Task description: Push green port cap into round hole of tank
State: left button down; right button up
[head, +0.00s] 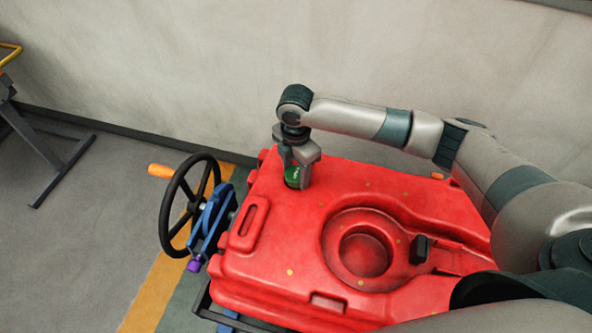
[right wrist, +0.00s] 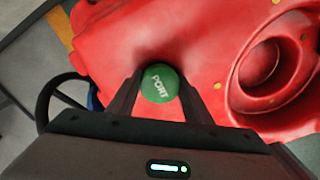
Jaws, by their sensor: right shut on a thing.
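The green port cap (head: 292,177) is between the fingers of my right gripper (head: 298,172), at the far left part of the red tank's (head: 268,268) top. In the right wrist view the round green cap (right wrist: 160,83) shows the word PORT and sits between the two dark fingers. My right gripper is shut on it and points down at the tank. The cap is at or just above the tank surface; I cannot tell whether it touches. The round hole under or near the cap is hidden. My left gripper is not in view.
A large round recess (head: 364,252) and a black latch (head: 420,249) are on the tank top. A black handwheel (head: 188,205) with an orange handle stands left of the tank. A pale wall (head: 180,70) rises behind. Grey floor (head: 75,230) lies open at left.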

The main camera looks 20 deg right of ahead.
jog(key=shift+s+f, duration=0.15)
jog(key=shift+f, duration=0.1)
dwell(0.6)
